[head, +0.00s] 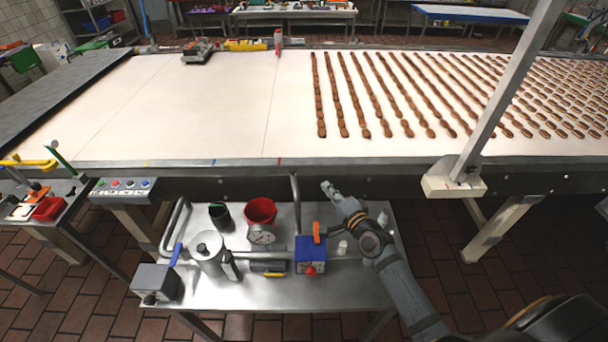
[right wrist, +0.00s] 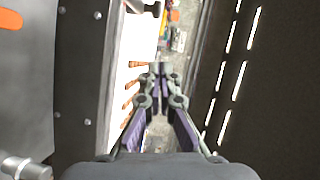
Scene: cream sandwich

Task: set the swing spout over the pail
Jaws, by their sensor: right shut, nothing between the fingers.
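A red pail (head: 260,211) stands upright near the back middle of the steel table, just behind a round-dial scale (head: 262,236). A thin upright metal pipe (head: 296,205) rises to its right, and a bent metal pipe (head: 171,228) stands at the table's left end; I cannot tell for certain which is the swing spout. Neither pipe appears to be over the pail's mouth. My right gripper (head: 328,187) is shut and empty, to the right of the upright pipe and apart from it. Its closed fingers (right wrist: 161,72) show in the right wrist view. My left gripper is not in view.
A steel jug (head: 208,254), a dark green cup (head: 219,215) and a blue-topped box (head: 310,253) with an orange lever stand on the steel table. Behind it runs a white conveyor (head: 200,120) with rows of brown biscuits. A pale post (head: 465,165) stands at right.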

